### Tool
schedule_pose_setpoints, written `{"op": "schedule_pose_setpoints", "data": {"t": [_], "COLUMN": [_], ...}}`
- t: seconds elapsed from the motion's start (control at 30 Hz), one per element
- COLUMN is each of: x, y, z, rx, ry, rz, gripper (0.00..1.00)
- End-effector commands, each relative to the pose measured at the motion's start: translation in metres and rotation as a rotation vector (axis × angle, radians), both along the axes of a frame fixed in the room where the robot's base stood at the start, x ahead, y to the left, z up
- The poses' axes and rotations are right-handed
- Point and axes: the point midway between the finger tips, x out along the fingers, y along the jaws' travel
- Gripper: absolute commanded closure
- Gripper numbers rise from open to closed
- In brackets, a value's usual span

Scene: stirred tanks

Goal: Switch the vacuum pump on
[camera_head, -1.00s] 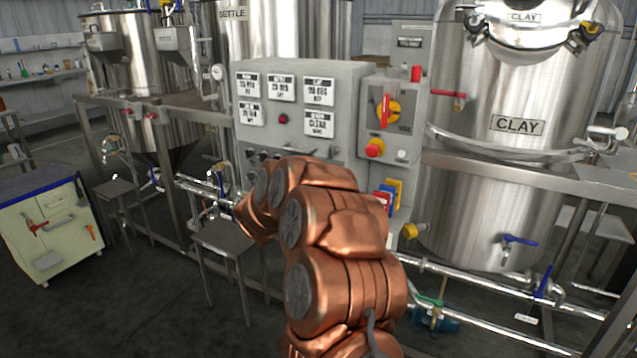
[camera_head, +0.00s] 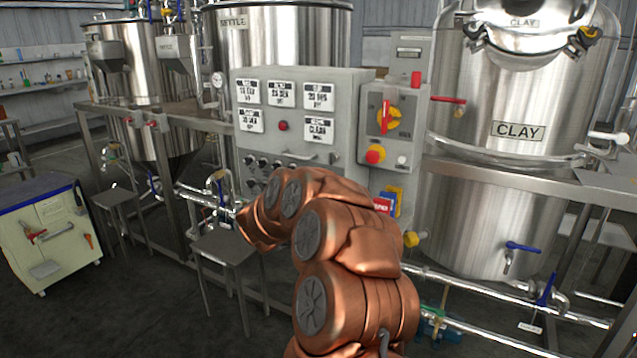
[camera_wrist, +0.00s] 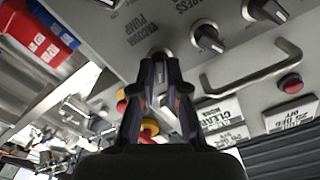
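The grey control panel (camera_head: 345,100) stands in the middle of the head view, with a row of dark knobs (camera_head: 262,162) low on its front. In the wrist view the label "VACUUM PUMP" (camera_wrist: 140,30) shows upside down on the panel. My gripper (camera_wrist: 160,62) has its fingertips at the knob beside that label, one finger on each side. A pale rim of this knob (camera_wrist: 158,50) shows past the tips; the fingers hide most of it. A narrow gap shows between the fingers, but whether they grip the knob is unclear. My arm hides the gripper in the head view.
In the wrist view, two more knobs (camera_wrist: 207,38) (camera_wrist: 268,10), a metal handle (camera_wrist: 255,75) and a red button (camera_wrist: 290,83) are close by. A red-and-yellow rotary switch (camera_head: 387,115) is on the box at right. A stool (camera_head: 228,248) stands below the panel.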

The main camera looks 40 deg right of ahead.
Motion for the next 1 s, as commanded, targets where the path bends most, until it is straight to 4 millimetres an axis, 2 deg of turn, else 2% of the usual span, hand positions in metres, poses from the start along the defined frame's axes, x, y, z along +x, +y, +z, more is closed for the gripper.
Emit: {"op": "schedule_pose_setpoints", "data": {"t": [0.03,0.17,0.57,0.67,1.0], "x": [0.0,0.0,-0.001,-0.004,-0.022], "y": [0.0,0.0,0.006,0.017,0.08], "z": [0.0,0.0,0.0,-0.001,-0.001], "rx": [0.0,0.0,0.001,0.0,0.002], "ry": [0.0,0.001,0.001,0.002,0.002], "rz": [0.0,0.0,0.002,0.003,0.006], "gripper": [0.78,0.65,0.65,0.65,0.65]}}
